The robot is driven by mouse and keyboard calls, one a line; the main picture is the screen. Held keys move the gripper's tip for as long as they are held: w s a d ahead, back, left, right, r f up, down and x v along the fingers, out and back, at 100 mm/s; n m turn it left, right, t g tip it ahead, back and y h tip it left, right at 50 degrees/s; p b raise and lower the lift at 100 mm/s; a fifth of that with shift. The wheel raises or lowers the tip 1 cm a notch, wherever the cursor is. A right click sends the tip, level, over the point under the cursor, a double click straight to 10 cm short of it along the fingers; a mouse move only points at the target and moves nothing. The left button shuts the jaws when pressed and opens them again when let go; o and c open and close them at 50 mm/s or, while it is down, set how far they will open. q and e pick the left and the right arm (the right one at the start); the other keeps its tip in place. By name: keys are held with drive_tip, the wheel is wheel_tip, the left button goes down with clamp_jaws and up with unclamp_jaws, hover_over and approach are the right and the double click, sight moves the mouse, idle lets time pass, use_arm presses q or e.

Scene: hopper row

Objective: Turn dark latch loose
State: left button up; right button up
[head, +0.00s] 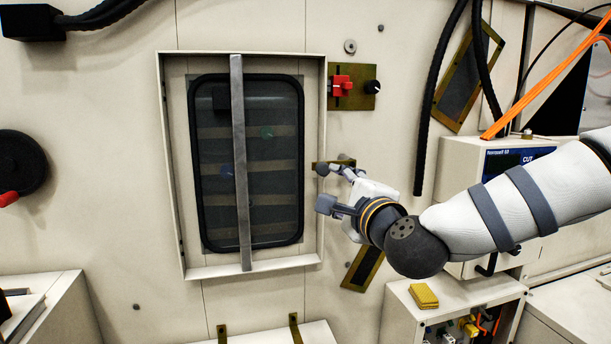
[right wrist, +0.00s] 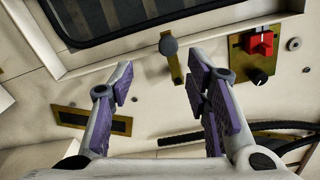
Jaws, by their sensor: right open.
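The dark latch (right wrist: 168,45) is a round grey knob on a narrow brass strip (right wrist: 175,68), on the wall beside the framed window. In the head view the brass strip (head: 344,162) shows at the right edge of the window frame, partly behind my right gripper. My right gripper (head: 332,190) is open and empty beside the frame. In the right wrist view its two fingers (right wrist: 162,82) stand apart on either side of the brass strip, with the knob just beyond the fingertips. I see no contact with the knob. My left gripper is out of view.
The window frame (head: 172,225) projects from the wall, with a grey vertical bar (head: 240,160) across it. A brass panel (head: 354,101) with a red switch and black knob sits above right. A white cabinet (head: 465,150) stands near my right arm. A yellow sponge-like block (head: 423,296) lies lower down.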

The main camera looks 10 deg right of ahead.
sight(324, 170)
drive_tip(key=w+b, duration=0.1)
drive_tip(key=w, duration=0.4)
drive_tip(key=w+b, duration=0.1)
drive_tip(key=w, duration=0.4)
drive_tip(key=shift+w+d+r, duration=0.1)
drive_tip(key=shift+w+r, duration=0.1)
drive_tip(key=shift+w, duration=0.1)
drive_tip(key=shift+w+r, duration=0.25)
drive_tip(key=shift+w, duration=0.2)
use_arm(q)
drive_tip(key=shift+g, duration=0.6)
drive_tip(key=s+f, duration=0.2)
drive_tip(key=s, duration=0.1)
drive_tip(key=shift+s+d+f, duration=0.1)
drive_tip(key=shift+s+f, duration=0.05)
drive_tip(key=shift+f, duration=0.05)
use_arm(e)
clamp_jaws()
